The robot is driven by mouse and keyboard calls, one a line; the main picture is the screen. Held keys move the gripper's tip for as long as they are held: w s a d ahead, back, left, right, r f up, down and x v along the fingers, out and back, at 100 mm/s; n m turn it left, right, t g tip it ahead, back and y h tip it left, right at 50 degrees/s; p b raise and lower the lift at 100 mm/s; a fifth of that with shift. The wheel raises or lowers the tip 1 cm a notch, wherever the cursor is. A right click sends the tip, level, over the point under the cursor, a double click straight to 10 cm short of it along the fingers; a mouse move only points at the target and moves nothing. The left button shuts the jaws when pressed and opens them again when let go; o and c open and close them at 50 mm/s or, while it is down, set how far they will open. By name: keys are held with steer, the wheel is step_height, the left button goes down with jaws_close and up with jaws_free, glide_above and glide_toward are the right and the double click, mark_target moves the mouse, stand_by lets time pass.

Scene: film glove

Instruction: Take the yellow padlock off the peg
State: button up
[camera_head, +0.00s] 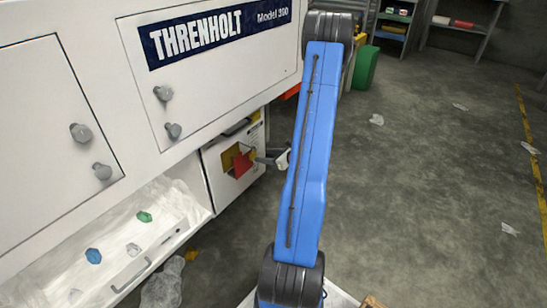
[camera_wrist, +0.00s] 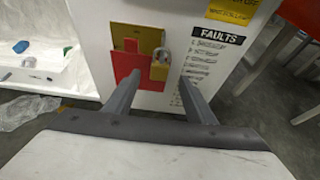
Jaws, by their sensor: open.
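The yellow padlock (camera_wrist: 159,71) with its grey shackle hangs on the front of a white cabinet panel (camera_wrist: 92,50), in the upper middle of the wrist view. Behind it are a yellow plate (camera_wrist: 135,37) and a red plate (camera_wrist: 125,61). The peg itself is too small or hidden to make out. My gripper (camera_wrist: 159,77) is open, one finger on each side of the padlock in the picture. I cannot tell how far the fingertips are from it. In the head view, my gripper (camera_head: 272,158) points left at the red plate (camera_head: 242,164); my blue arm hides part of it.
A "FAULTS" list (camera_wrist: 216,42) is on the panel right of the padlock. A red object (camera_wrist: 298,15) stands at the right. An open white tray (camera_head: 120,250) with coloured lumps and crumpled clear film (camera_head: 163,285) lie at the left. Floor at the right is mostly clear.

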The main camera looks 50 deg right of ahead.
mark_target(255, 154)
steer(key=shift+x, duration=3.2)
steer(key=c, duration=1.3)
steer(key=shift+o, duration=0.2)
steer(key=shift+r, duration=0.1)
steer(key=shift+r, duration=0.35)
steer(key=shift+s, duration=0.15)
steer(key=s, duration=0.7)
steer(key=shift+d, duration=0.2)
steer(key=shift+s, duration=0.1)
